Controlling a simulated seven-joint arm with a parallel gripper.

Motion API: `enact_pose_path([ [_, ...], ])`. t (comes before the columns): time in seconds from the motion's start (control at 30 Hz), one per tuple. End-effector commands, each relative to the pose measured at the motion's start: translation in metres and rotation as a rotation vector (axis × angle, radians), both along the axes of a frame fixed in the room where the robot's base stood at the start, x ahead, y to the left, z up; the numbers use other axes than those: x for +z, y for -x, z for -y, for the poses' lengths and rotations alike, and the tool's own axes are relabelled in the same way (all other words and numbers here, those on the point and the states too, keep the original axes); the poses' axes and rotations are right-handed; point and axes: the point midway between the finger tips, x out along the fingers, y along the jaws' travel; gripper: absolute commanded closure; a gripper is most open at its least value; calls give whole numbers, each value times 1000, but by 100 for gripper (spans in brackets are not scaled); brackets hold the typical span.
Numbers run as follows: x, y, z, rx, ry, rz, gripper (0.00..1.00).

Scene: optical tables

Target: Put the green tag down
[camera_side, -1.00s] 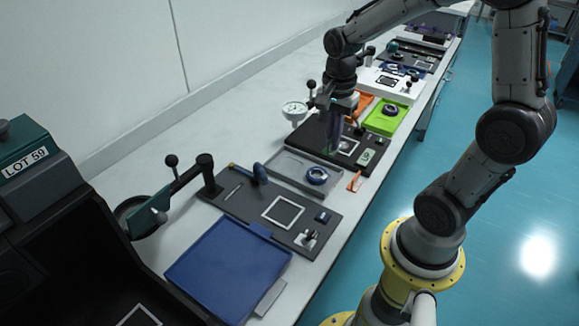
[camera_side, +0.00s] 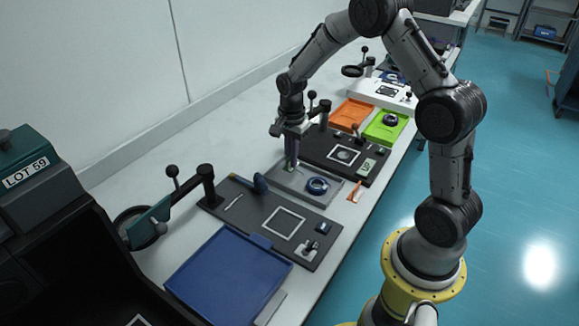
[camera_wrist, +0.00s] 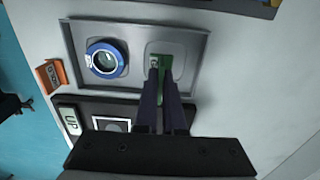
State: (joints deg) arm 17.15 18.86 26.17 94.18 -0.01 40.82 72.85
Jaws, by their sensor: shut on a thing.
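My gripper (camera_side: 291,166) points down over the left part of a grey tray (camera_side: 326,201), shut on the green tag (camera_wrist: 166,62). In the wrist view, the fingertips of my gripper (camera_wrist: 161,66) are at the tag, over the tray's right-hand pale recess (camera_wrist: 179,49). The fingers hide part of the tag. I cannot tell whether the tag touches the tray floor. In the side view the tag is mostly hidden.
A blue ring (camera_wrist: 106,58) sits in the tray's other recess. An orange tag (camera_wrist: 51,75) lies beside the tray. A black board with an "UP" label (camera_side: 366,167) lies behind it, and another dark board (camera_side: 253,211) in front.

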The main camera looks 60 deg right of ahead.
Motion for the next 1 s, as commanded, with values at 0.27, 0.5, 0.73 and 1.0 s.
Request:
enact_pose_path([
  [0.27, -21, -7, 2, 0, -1, -3, 100],
  [0.5, -40, -8, 2, 0, 0, 2, 100],
  [0.73, -41, -8, 2, 0, 0, 1, 100],
  [1.0, -43, -8, 2, 0, 0, 1, 64],
])
